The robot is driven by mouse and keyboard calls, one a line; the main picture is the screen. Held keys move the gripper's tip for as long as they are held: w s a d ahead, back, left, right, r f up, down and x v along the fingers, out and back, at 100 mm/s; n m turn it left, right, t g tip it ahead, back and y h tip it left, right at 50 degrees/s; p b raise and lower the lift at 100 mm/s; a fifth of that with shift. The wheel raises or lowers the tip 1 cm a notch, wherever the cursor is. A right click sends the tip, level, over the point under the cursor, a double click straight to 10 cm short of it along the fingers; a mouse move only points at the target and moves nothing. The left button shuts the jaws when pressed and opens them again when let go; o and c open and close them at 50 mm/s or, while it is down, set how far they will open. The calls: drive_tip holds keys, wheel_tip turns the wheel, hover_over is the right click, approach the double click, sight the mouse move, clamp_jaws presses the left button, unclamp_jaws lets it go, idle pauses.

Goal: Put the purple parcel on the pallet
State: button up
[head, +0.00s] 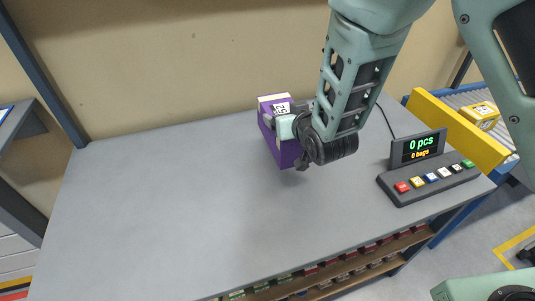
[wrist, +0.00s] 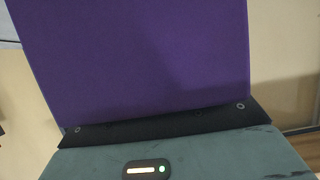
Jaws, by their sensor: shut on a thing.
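In the wrist view the parcel's purple face (wrist: 140,60) fills most of the picture, close against the gripper's dark edge. Whether the parcel touches the table or hangs just above it, I cannot tell. No pallet can be made out in either view.
A counter display (head: 418,148) with a row of coloured buttons stands at the table's right end. Beyond it is a yellow barrier (head: 455,130) beside a conveyor with a yellow box (head: 480,116). The table's left and front (head: 150,210) are clear. A shelf with several items runs below the front edge.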

drive_tip(key=f, duration=0.2)
drive_tip(key=f+p, duration=0.1)
drive_tip(key=f, duration=0.2)
drive_tip(key=shift+w+f, duration=0.2)
drive_tip(key=shift+f, duration=0.15)
drive_tip(key=shift+f+p, duration=0.3)
drive_tip(key=shift+f, duration=1.75)
drive_tip(key=shift+f, duration=0.15)
drive_tip(key=o, duration=1.7)
